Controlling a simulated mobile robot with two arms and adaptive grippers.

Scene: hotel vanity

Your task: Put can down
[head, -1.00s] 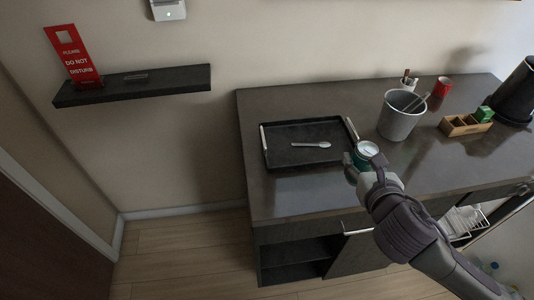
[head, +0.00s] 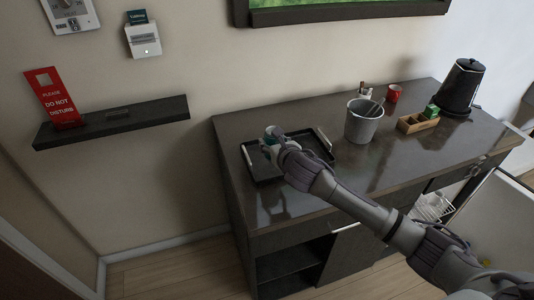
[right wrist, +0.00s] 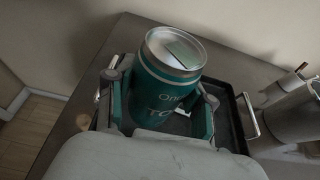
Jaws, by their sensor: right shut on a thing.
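The can (right wrist: 160,100) is teal with white lettering and a silver top; it stands roughly upright in the right wrist view. My right gripper (right wrist: 158,112) is shut around its sides. In the head view my right gripper (head: 276,146) is over the left part of the black tray (head: 268,178) and hides most of the can. The tray also shows behind the can in the right wrist view (right wrist: 238,128). I cannot tell whether the can touches the tray. My left gripper is not in view.
The tray lies on a dark counter (head: 375,165) near its left end. A grey bucket (head: 361,123), a wooden box (head: 417,123), a red cup (head: 394,93) and a black kettle (head: 461,88) stand to the right. A dark wall shelf (head: 112,122) is at the left.

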